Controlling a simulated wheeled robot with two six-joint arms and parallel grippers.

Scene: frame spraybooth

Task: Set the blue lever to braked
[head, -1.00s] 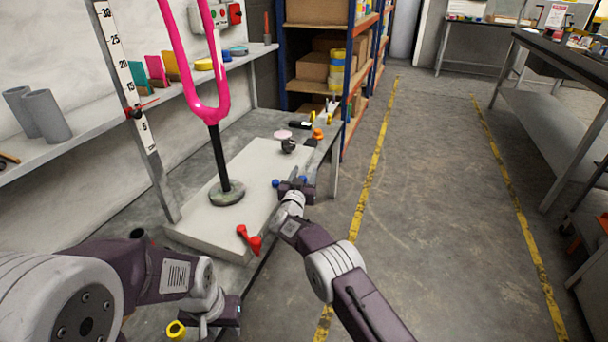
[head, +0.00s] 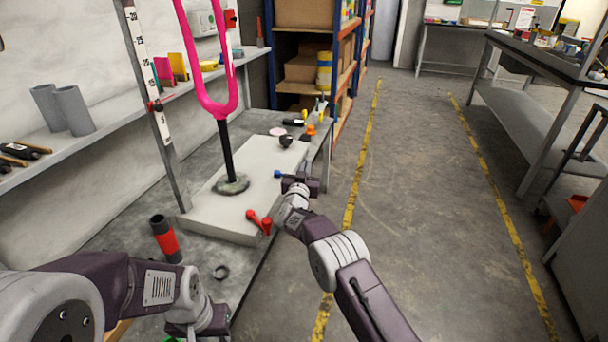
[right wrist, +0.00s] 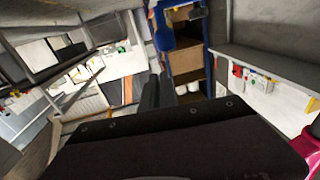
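The blue lever (head: 279,174) shows as a small blue knob at the right edge of the pale slab (head: 200,222), left of my right gripper (head: 303,178). Part of the lever is hidden by the gripper, and I cannot tell whether they touch. In the right wrist view my right gripper's dark fingers (right wrist: 157,92) lie close together with nothing seen between them; the blue lever is not visible there. My left gripper (head: 195,332) is at the bottom edge of the head view, mostly cut off.
A red lever (head: 259,222) is at the slab's near right edge. A pink fork frame (head: 207,100) stands on the slab. The floor to the right is clear.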

